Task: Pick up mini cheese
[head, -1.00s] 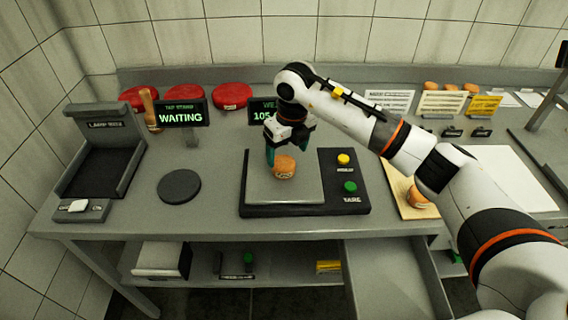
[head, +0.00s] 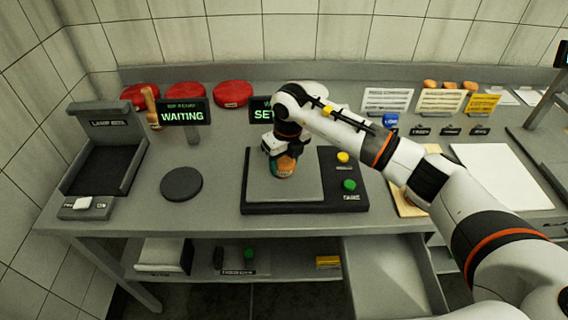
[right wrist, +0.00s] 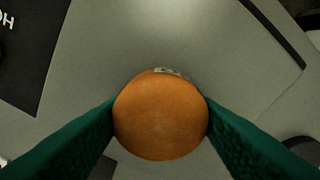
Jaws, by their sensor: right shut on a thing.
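The mini cheese (head: 284,167) is a small orange wheel with a pale label, on the grey plate of the scale (head: 256,193). My right gripper (head: 282,158) is down over it and shut on it. In the right wrist view the cheese (right wrist: 160,116) sits between the two green fingers of my right gripper (right wrist: 160,125), which touch its sides. I cannot tell whether the cheese is still touching the plate. My left gripper does not show.
The scale has a yellow button (head: 343,157) and a green button (head: 349,185). A dark round disc (head: 181,184) lies to its left, with a WAITING display (head: 183,112) behind. Red wheels (head: 233,94) stand along the back. An open drawer (head: 385,275) is below.

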